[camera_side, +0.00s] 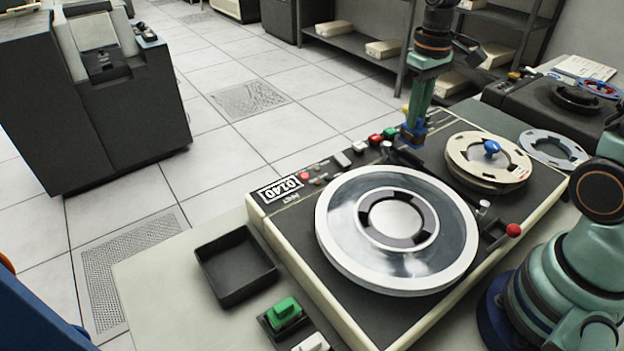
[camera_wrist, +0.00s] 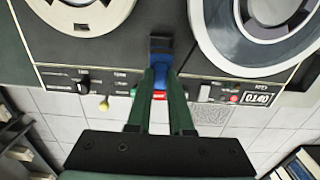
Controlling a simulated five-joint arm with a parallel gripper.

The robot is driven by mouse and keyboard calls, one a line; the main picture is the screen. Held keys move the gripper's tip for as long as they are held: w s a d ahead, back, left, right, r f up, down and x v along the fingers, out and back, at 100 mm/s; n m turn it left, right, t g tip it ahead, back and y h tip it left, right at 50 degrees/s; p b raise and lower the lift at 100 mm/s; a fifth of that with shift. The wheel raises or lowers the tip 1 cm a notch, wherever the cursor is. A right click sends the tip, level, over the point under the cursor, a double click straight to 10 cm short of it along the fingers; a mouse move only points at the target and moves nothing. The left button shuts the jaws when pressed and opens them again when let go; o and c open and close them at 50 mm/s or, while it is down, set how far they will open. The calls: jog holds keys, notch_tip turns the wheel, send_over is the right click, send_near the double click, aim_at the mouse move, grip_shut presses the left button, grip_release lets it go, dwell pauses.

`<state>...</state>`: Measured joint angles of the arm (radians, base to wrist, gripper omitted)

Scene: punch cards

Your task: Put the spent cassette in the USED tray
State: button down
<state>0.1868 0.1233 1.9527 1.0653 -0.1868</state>
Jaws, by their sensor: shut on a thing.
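My gripper (camera_side: 414,132) is over the back edge of the tape machine, between its two reels. It is shut on a small blue block, which I take for the cassette. The block shows between the fingers in the wrist view (camera_wrist: 160,77), with a dark part at its far end. The fingers hide much of it, and I cannot tell whether it is clear of the deck. An empty black open tray (camera_side: 236,265) lies on the table left of the machine. I can read no label on it.
The tape machine (camera_side: 345,318) carries a large silver reel (camera_side: 455,262) and a cream reel (camera_side: 470,150). A green block (camera_side: 285,312) and a white block (camera_side: 312,342) sit near the tray. Bare table (camera_side: 165,270) lies left of the tray.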

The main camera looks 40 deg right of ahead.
jog(key=shift+r, duration=0.1)
notch_tip(320, 180, up, 5)
jog(key=shift+f, duration=0.1)
jog(key=w+a+n, duration=0.3)
jog(key=a+n, duration=0.2)
jog(key=a, duration=0.6)
jog(key=w+a+n, duration=0.2)
jog(key=a+n, duration=0.4)
jog(key=a, duration=0.5)
jog(key=s+a+n, duration=0.4)
jog(key=a+n, duration=0.3)
jog(key=a, duration=0.9)
notch_tip(320, 180, down, 13)
jog(key=shift+s+a, duration=0.2)
jog(key=shift+s, duration=0.05)
jog(key=shift+f, duration=2.55)
